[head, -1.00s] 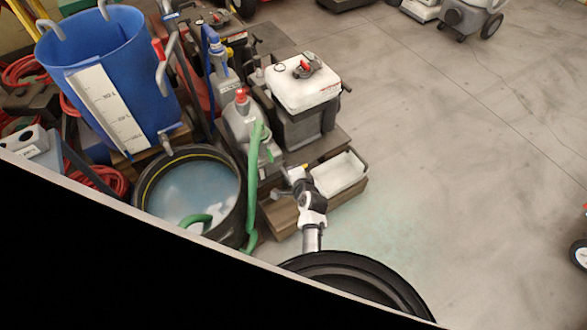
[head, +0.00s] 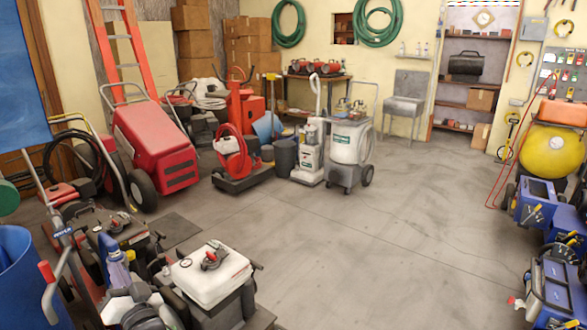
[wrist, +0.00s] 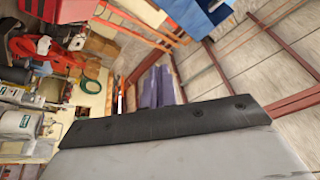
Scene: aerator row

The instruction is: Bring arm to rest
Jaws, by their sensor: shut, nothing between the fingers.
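In the wrist view, the pale grey body of my gripper with a dark bolted front edge (wrist: 165,122) fills the lower part of the frame. It is shut and empty. The fingertips themselves are hidden behind this edge. Nothing touches it that I can see. Beyond it the view is tilted, with the room's machines at the left and beams and panels at the right. In the head view now, neither my arm nor my gripper shows.
A white-topped machine (head: 208,275) and a blue tub (head: 28,280) stand close at lower left. A red machine (head: 157,142) and a white tank unit (head: 347,148) stand farther back. Blue machines (head: 558,285) line the right side. The middle floor (head: 370,250) is clear.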

